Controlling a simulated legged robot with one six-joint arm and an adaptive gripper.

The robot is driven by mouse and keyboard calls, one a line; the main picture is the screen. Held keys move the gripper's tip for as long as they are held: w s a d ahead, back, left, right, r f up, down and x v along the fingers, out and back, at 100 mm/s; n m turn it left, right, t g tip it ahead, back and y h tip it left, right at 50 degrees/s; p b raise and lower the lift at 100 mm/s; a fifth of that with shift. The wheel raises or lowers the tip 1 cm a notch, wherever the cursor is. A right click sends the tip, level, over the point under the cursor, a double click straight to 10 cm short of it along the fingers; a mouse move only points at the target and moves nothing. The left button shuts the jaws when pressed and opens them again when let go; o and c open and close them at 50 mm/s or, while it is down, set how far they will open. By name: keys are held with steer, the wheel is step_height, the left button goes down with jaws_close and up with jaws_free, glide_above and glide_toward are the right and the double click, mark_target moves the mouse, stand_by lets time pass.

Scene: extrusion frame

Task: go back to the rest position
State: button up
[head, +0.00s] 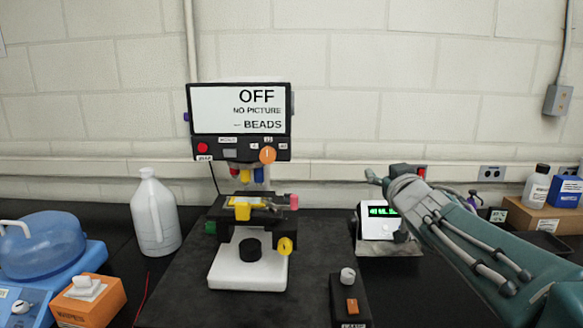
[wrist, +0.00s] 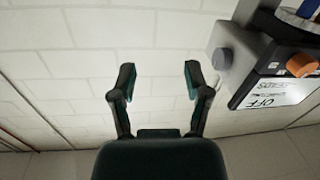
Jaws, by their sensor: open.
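My gripper (wrist: 157,78) is open and empty in the wrist view, with its two fingers apart and only the white block wall behind them. In the head view my arm reaches in from the right, and its end (head: 378,178) is raised in front of the wall, right of the microscope. The microscope (head: 250,210) stands on a dark mat and carries a screen (head: 239,110) that reads OFF, NO PICTURE, BEADS. The screen also shows at the right of the wrist view (wrist: 275,92). My gripper touches nothing that I can see.
A small box with a green display (head: 380,222) stands behind my arm. A white jug (head: 154,215), a blue machine (head: 45,250) and an orange wipes box (head: 90,300) are at the left. A small control box with a knob (head: 349,305) sits at the front. Bottles and boxes (head: 545,215) are at the far right.

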steer(key=s+a+f+m+g, duration=0.1)
steer(key=s+f+g, duration=0.3)
steer(key=s+f, duration=0.3)
steer(key=s+a+f+g+h, duration=0.1)
steer(key=s+f+g, duration=0.3)
steer(key=s, duration=0.9)
steer(key=s+a+f+m+g, duration=0.1)
steer(key=s+f+g, duration=0.3)
steer(key=s+f, duration=0.6)
steer(key=shift+s+m+h, duration=0.2)
steer(key=shift+m+h, duration=0.1)
steer(key=shift+c, duration=0.2)
